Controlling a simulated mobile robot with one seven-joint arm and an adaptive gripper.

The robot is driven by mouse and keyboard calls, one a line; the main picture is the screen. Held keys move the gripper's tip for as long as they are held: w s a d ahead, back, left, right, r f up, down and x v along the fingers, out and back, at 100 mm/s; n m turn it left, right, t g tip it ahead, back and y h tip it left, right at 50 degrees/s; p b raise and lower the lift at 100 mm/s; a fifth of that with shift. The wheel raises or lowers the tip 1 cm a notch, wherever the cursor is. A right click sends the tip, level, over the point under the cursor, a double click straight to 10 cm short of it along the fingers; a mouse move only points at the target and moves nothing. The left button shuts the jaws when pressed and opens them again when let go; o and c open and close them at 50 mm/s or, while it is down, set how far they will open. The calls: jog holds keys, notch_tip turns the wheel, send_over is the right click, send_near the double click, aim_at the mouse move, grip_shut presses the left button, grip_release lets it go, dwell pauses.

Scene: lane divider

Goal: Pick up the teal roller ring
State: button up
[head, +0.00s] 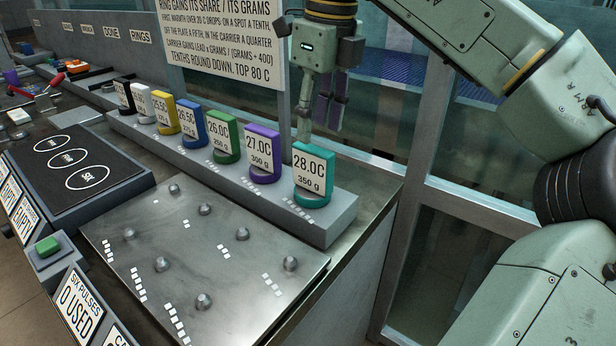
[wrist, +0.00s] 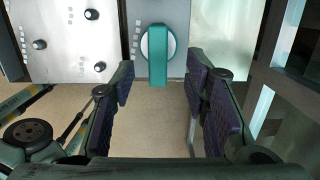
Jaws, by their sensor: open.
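The teal roller ring (head: 299,197) is at the right end of a row of coloured rings on a grey ledge, behind a white card reading 28.0C and 350 g. My gripper (head: 326,128) hangs pointing down, just above and behind the teal ring, apart from it. In the wrist view the teal ring (wrist: 158,58) lies ahead, roughly midway between the spread fingers of my gripper (wrist: 158,85). The fingers are open and nothing is between their tips. The ring's far side is hidden.
The purple ring (head: 263,179) stands to the left, then green (head: 228,162), blue and others. A metal plate (head: 190,240) with several pegs lies in front. A sign board (head: 222,30) and window frame (head: 424,182) stand close behind and to the right.

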aim_at(311, 168)
jog(key=f, duration=0.3)
jog(key=shift+a+f, duration=0.2)
jog(key=shift+f, duration=0.1)
jog(key=shift+w+a+f+p, duration=0.1)
jog(key=shift+a+f+p, duration=0.1)
jog(key=shift+f, duration=1.2)
jog(key=shift+w+a+f+p, duration=0.1)
jog(key=shift+f+p, duration=0.05)
jog(key=shift+f, duration=1.2)
jog(key=shift+c, duration=0.2)
grip_shut()
